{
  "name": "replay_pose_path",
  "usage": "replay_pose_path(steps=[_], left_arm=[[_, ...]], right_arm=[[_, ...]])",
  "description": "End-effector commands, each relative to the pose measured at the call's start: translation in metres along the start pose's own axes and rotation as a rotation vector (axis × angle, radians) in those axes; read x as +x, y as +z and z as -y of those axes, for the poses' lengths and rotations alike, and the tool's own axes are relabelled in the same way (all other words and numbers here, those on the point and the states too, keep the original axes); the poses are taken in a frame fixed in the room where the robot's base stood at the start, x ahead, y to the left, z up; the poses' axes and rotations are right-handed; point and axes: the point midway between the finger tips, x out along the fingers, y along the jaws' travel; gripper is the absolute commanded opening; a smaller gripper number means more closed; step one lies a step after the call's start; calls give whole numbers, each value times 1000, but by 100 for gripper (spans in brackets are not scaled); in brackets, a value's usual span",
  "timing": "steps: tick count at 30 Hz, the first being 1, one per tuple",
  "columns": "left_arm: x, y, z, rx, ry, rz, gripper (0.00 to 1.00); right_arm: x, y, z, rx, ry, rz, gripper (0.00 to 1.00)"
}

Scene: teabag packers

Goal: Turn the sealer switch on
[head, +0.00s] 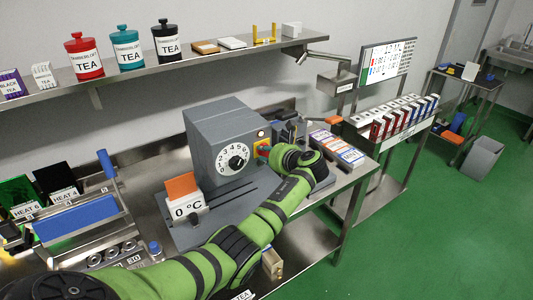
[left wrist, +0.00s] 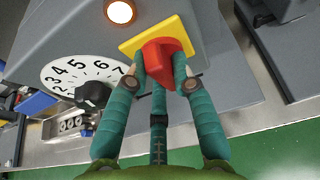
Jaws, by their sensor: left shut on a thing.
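The sealer (head: 215,140) is a grey box on the steel counter, with a white numbered dial (head: 233,158) on its front. The dial also shows in the left wrist view (left wrist: 62,74). The sealer switch is a red knob (left wrist: 160,60) on a yellow plate (left wrist: 185,32). A round lamp (left wrist: 120,11) beside the plate glows pale with an orange rim. My left gripper (left wrist: 163,72) reaches the switch from the front, and its teal fingers are shut on the red knob. In the head view my left gripper (head: 266,150) partly hides the switch. My right gripper is not in view.
A blue-handled press (head: 75,218) is at left. A shelf with tea tins (head: 128,50) runs above. Green floor lies open at right.

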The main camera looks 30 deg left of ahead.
Motion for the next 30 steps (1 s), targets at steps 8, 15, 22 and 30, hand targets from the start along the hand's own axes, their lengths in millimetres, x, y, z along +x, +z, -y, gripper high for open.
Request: replay_pose_path(steps=[8,15,22,30], left_arm=[[0,-1,0,4,2,-1,35],[0,0,0,2,0,0,35],[-20,-1,1,2,-4,1,35],[-78,-1,1,1,-3,-1,35]], right_arm=[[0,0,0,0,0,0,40],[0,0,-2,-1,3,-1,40],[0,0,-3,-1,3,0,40],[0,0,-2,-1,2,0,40]])
